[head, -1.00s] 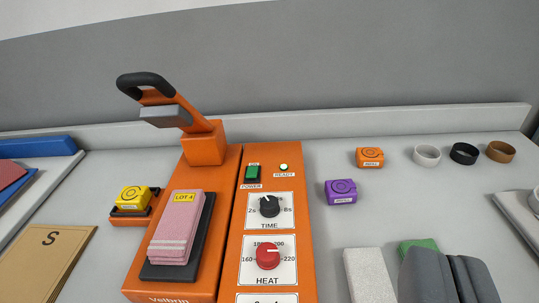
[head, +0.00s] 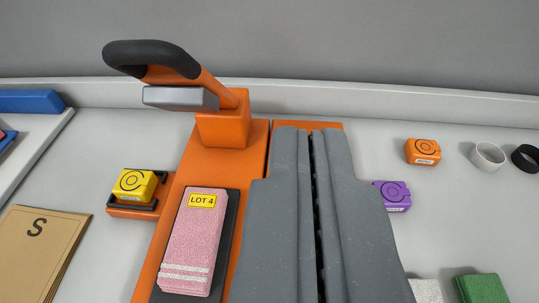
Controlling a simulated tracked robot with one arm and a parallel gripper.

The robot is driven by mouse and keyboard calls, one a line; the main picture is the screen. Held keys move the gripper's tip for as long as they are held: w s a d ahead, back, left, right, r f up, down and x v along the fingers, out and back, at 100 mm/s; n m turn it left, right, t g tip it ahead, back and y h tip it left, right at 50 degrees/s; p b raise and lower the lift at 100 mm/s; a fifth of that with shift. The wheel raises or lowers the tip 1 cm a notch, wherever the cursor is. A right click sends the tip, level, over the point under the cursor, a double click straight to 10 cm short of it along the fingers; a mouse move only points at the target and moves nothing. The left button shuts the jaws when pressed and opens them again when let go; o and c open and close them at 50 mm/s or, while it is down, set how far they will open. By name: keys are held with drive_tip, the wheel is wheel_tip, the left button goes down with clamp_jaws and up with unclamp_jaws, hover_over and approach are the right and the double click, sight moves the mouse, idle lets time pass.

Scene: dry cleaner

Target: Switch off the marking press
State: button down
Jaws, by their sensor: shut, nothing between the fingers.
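The orange marking press (head: 185,165) stands in the middle of the counter, its black-handled lever (head: 150,52) raised. A pink folded cloth (head: 195,238) tagged LOT 4 lies on its dark pad. My grey gripper (head: 310,135) is shut and empty. It reaches over the press's control panel (head: 300,125), whose orange top edge shows behind the fingertips. The gripper hides the power switch, the ready lamp and the TIME and HEAT knobs. I cannot tell whether the fingertips touch the panel.
A yellow block (head: 134,184) sits in a holder at the press's left. Orange (head: 423,152) and purple (head: 397,196) blocks and white (head: 487,156) and black (head: 526,158) rings lie at right. A brown S envelope (head: 40,250) lies front left.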

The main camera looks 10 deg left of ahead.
drive_tip(key=shift+d, duration=0.1)
drive_tip(key=w+a+f+g+p, duration=0.1)
drive_tip(key=w+f+g+p, duration=0.7)
drive_tip(key=w+f+p, duration=0.8)
drive_tip(key=w+p, duration=0.2)
drive_tip(key=p, duration=0.2)
drive_tip(key=shift+w+a+f+g+p, duration=0.15)
drive_tip(key=shift+a+f+g+p, duration=0.15)
drive_tip(key=shift+f+p, duration=0.1)
drive_tip(key=x, duration=0.9)
drive_tip(key=shift+w+f+b, duration=0.3)
drive_tip(key=shift+b, duration=0.1)
drive_tip(key=f, duration=0.3)
drive_tip(key=shift+s+f+b, duration=0.25)
drive_tip(key=shift+s+b, duration=0.05)
drive_tip(key=shift+f, duration=0.2)
